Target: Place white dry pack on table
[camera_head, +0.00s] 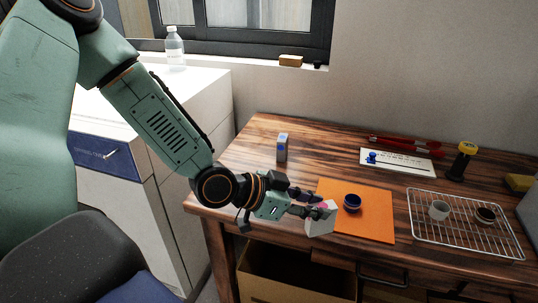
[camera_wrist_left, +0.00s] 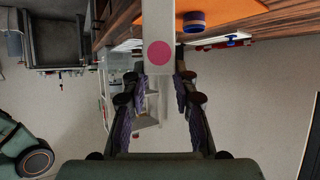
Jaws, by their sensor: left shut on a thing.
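The white dry pack (camera_head: 320,224) has a pink dot and is held in my left gripper (camera_head: 322,210), at the front edge of the orange mat on the wooden table. In the left wrist view the white pack (camera_wrist_left: 158,22) with its pink dot stands between the fingertips of the left gripper (camera_wrist_left: 158,76). Whether the pack touches the table (camera_head: 262,152) is hard to tell. My right gripper is out of view.
An orange mat (camera_head: 375,222) carries a dark blue bowl (camera_head: 352,202). A wire rack (camera_head: 455,237) with two small cups is at right.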

